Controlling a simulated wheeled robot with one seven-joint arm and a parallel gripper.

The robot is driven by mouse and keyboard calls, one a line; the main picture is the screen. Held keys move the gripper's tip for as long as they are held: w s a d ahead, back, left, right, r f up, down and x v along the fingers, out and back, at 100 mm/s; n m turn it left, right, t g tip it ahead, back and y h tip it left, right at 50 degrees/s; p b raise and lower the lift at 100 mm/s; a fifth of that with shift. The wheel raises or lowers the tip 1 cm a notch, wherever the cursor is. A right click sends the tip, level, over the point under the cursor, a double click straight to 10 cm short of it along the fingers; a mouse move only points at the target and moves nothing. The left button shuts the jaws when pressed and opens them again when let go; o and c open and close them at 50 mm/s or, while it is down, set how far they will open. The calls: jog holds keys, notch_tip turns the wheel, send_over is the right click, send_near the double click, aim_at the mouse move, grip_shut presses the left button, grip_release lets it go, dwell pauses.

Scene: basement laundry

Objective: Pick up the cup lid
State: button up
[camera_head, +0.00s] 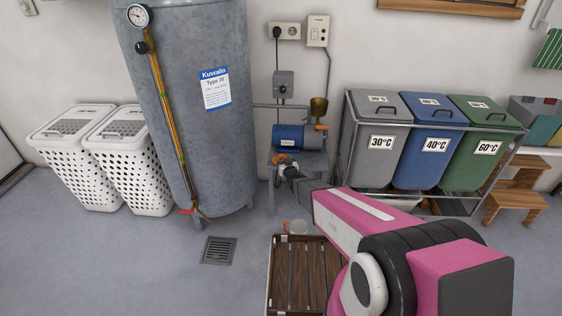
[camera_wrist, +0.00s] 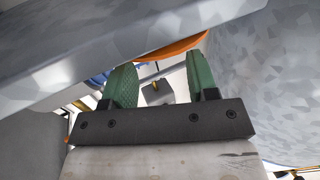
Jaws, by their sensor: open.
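I cannot clearly pick out the cup lid in either view.
Mottled grey surfaces crowd the wrist view above and at the right. In the head view, a blue pump (camera_head: 289,138) stands beside the tall grey tank (camera_head: 195,100). Laundry bins (camera_head: 425,143) are at the right, white baskets (camera_head: 130,165) at the left.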

aim_at(282, 156)
jog(key=x, duration=0.4)
jog(key=shift+w, duration=0.1)
grip_shut()
jog(key=shift+r, duration=0.1)
